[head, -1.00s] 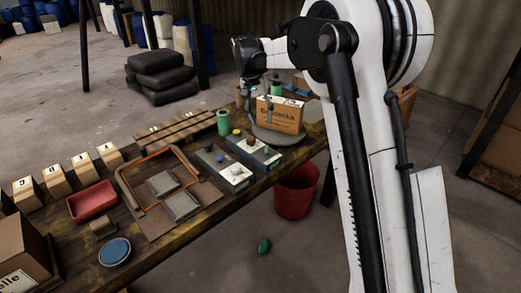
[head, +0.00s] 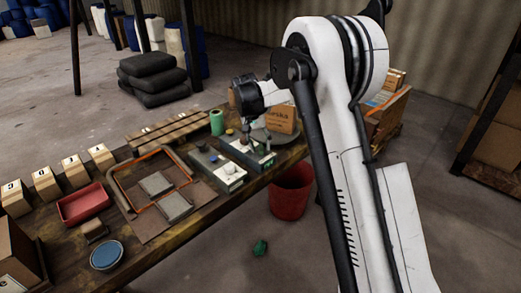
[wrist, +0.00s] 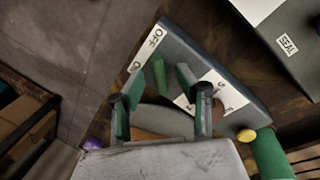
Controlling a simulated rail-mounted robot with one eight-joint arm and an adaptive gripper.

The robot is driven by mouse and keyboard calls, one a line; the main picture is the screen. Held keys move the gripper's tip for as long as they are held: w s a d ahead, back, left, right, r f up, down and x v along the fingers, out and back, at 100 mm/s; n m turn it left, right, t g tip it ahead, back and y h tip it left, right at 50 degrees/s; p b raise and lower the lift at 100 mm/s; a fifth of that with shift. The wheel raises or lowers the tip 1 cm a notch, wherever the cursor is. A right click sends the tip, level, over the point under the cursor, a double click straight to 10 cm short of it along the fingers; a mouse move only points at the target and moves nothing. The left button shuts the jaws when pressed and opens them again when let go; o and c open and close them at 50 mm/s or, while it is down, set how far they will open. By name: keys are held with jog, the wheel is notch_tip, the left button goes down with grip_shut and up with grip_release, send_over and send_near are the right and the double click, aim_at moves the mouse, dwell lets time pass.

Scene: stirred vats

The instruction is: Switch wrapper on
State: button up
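A grey switch box (head: 262,164) with a white panel stands on the table's right part. In the wrist view the same kind of box (wrist: 190,50) carries the words OFF and ON at its upper left edge. My gripper (head: 247,142) is low over this box in the head view. In the wrist view my gripper (wrist: 165,82) shows green-padded fingers apart, with nothing visibly held, above the box. I cannot tell whether a finger touches it.
A second box (wrist: 285,42) labelled SEAL lies beside it. A green cylinder (head: 217,122) stands close behind, and a cardboard carton (head: 281,119) sits to the right. A red bin (head: 291,190) stands on the floor in front. An orange-edged tray (head: 150,205) lies left.

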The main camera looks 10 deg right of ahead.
jog(key=shift+d+f, duration=0.15)
jog(key=shift+f, duration=0.5)
grip_shut()
